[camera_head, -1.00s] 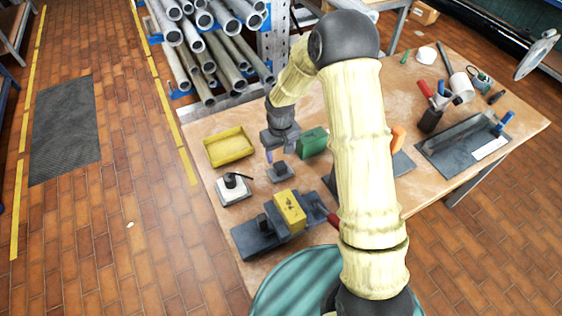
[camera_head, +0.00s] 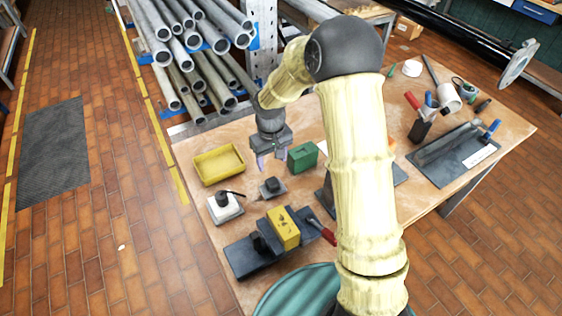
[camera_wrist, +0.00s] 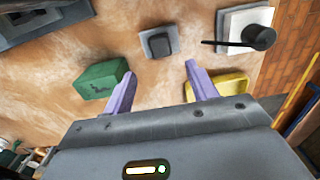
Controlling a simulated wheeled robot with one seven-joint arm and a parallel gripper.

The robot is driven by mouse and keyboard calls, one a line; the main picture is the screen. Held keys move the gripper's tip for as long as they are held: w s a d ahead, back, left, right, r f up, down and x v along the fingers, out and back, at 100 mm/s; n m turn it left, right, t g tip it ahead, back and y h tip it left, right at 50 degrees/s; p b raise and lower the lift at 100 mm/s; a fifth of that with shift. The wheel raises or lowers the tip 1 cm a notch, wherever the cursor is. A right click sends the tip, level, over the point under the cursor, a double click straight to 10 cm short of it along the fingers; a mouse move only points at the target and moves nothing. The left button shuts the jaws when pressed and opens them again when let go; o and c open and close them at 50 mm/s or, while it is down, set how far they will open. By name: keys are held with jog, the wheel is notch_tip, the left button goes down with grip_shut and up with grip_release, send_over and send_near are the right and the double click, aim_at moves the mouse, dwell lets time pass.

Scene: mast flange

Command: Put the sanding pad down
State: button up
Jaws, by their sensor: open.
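The sanding pad, a flat grey square with a dark block-shaped grip on top (camera_head: 272,187), lies flat on the wooden bench. It also shows in the wrist view (camera_wrist: 158,43), fully in sight and apart from the fingers. My gripper (camera_head: 272,162) is above and a little behind the pad, with its two purple fingers spread. In the wrist view my gripper (camera_wrist: 160,72) has nothing between its fingertips, and bare bench shows between them.
A yellow tray (camera_head: 219,165) stands behind left of the pad, a green block (camera_head: 302,156) behind right. A white block with black knob and rod (camera_head: 225,207) is left. A dark vise-like fixture with a yellow block (camera_head: 283,228) is in front. The bench (camera_head: 200,142) is bare between them.

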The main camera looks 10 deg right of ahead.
jog(key=s+d+r+m+t, duration=0.1)
jog(key=s+d+r+m, duration=0.1)
jog(key=s+d+r, duration=0.3)
jog(key=s+d+r+m+t, duration=0.1)
jog(key=s+d+r, duration=0.4)
jog(key=s, duration=0.8)
jog(key=shift+d+m+t, duration=0.3)
jog(key=shift+d+m, duration=0.05)
jog(key=shift+m, duration=0.45)
jog(key=shift+o, duration=0.4)
jog(key=shift+w, duration=0.2)
jog(key=n+g+b, duration=0.2)
jog(key=n+g, duration=0.1)
jog(key=n, duration=0.2)
send_over(272, 180)
notch_tip(272, 180, down, 5)
jog(key=shift+s+r, duration=0.1)
jog(key=shift+r, duration=0.05)
notch_tip(272, 180, down, 12)
jog(key=shift+f+p, duration=0.15)
jog(key=shift+p, duration=1.1)
